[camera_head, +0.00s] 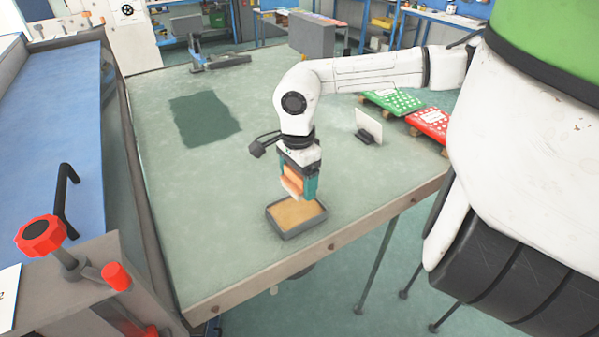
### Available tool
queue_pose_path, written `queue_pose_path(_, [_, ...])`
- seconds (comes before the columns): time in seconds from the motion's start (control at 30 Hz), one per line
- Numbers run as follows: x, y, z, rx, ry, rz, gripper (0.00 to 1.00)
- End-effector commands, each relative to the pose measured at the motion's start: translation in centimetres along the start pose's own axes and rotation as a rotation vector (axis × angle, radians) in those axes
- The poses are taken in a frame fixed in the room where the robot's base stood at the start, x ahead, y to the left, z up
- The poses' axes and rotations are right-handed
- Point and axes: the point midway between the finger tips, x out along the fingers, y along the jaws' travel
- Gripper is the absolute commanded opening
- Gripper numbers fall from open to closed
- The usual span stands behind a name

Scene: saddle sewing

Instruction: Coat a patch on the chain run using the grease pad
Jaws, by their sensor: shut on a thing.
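My gripper (300,188) points down over the green table (220,200) and is shut on an orange-brown block, which I take to be the grease pad (292,180). The pad sits between the teal fingers. Directly below is a shallow dark-rimmed tray (290,234) with a tan, flat filling. The pad's lower end is close to the tray's back edge; I cannot tell whether it touches the filling. I cannot make out a chain run for certain.
A dark green mat (205,118) lies at the left back. A white card in a stand (368,127), a green panel (393,101) and a red panel (430,122) are at the right. A red-knobbed fixture (42,236) stands at the left. The table's front left is clear.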

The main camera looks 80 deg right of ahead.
Motion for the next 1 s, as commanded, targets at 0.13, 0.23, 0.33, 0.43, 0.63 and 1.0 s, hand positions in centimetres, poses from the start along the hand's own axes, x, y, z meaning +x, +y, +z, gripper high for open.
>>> queue_pose_path(0.13, [0.4, 0.0, 0.0, -0.019, 0.0, 0.001, 0.56])
queue_pose_path(0.23, [0.9, 0.0, 0.1, -0.018, -0.001, 0.001, 0.56])
queue_pose_path(0.33, [1.7, 0.0, 0.1, -0.017, -0.002, 0.001, 0.56])
queue_pose_path(0.43, [2.6, 0.0, 0.1, -0.017, -0.001, 0.001, 0.56])
queue_pose_path(0.63, [4.6, 0.0, 0.1, -0.016, -0.002, 0.001, 0.56])
queue_pose_path(1.0, [6.0, 0.0, 0.1, -0.016, -0.001, 0.0, 0.56])
